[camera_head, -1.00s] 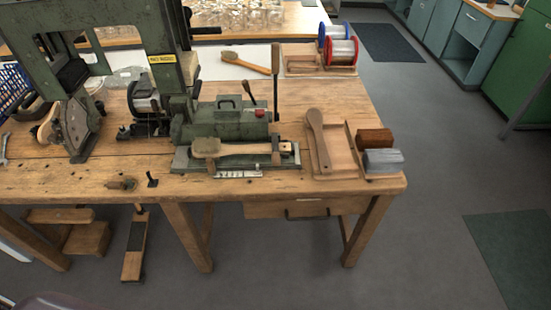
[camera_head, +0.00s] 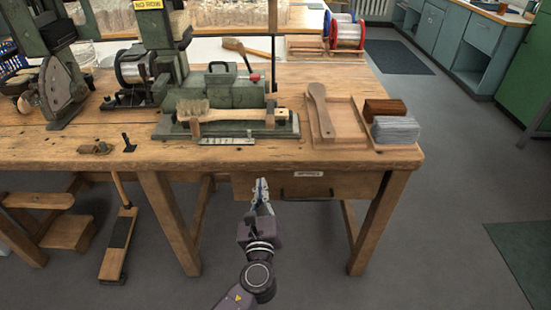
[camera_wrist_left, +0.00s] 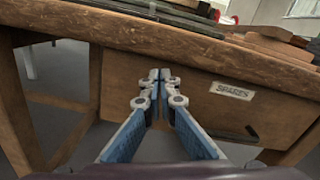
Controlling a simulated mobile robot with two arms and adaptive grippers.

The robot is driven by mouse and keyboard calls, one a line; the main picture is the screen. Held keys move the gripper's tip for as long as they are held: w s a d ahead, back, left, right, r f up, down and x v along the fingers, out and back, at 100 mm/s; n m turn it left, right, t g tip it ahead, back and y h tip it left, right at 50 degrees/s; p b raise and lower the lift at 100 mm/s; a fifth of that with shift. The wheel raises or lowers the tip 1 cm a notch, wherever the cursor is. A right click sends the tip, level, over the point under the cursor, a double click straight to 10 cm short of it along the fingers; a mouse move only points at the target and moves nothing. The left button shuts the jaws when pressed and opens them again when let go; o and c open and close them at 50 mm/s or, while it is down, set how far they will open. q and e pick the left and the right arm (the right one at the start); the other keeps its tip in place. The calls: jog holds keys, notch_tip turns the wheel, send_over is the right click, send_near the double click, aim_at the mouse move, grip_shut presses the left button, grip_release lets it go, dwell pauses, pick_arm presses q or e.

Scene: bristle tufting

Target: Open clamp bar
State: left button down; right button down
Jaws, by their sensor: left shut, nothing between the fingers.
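A green tufting machine (camera_head: 215,97) stands on the wooden bench. A brush (camera_head: 235,114) with a pale wooden handle lies across the bed at its front, bristles at the left. A small upright piece (camera_head: 270,110) crosses the handle near its right end; I cannot tell for sure whether this is the clamp bar. A tall thin lever (camera_head: 273,66) rises behind it. My left gripper (camera_head: 262,186) is in front of the bench, below the top's front edge, apart from everything. Its fingertips are together and empty, also in the left wrist view (camera_wrist_left: 160,78). My right gripper is out of view.
The bench's front edge (camera_wrist_left: 130,33) and a drawer labelled SPARES (camera_wrist_left: 225,107) face my left gripper. A wooden tray (camera_head: 350,130) with a wooden paddle (camera_head: 321,108) lies right of the machine, beside brown and grey blocks (camera_head: 395,129). Wire spools (camera_head: 346,33) stand behind.

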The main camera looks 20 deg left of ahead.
aim_at(268, 148)
pick_arm(q)
jog(key=r+m+t, duration=0.1)
jog(key=r, duration=0.1)
jog(key=d+r+m+t, duration=0.1)
jog(key=r, duration=0.2)
jog(key=d+r+m+b, duration=0.1)
jog(key=r, duration=0.1)
jog(key=shift+r+t+y, duration=0.3)
jog(key=shift+t, duration=0.1)
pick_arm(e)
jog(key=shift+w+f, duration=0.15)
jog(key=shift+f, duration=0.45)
pick_arm(q)
jog(key=shift+w+a, duration=0.1)
jog(key=x, duration=0.9)
jog(key=shift+w+a, duration=0.1)
jog(key=shift+w, duration=0.3)
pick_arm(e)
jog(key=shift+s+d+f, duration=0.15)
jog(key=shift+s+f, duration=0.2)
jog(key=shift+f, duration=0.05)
pick_arm(q)
jog(key=shift+r, duration=0.1)
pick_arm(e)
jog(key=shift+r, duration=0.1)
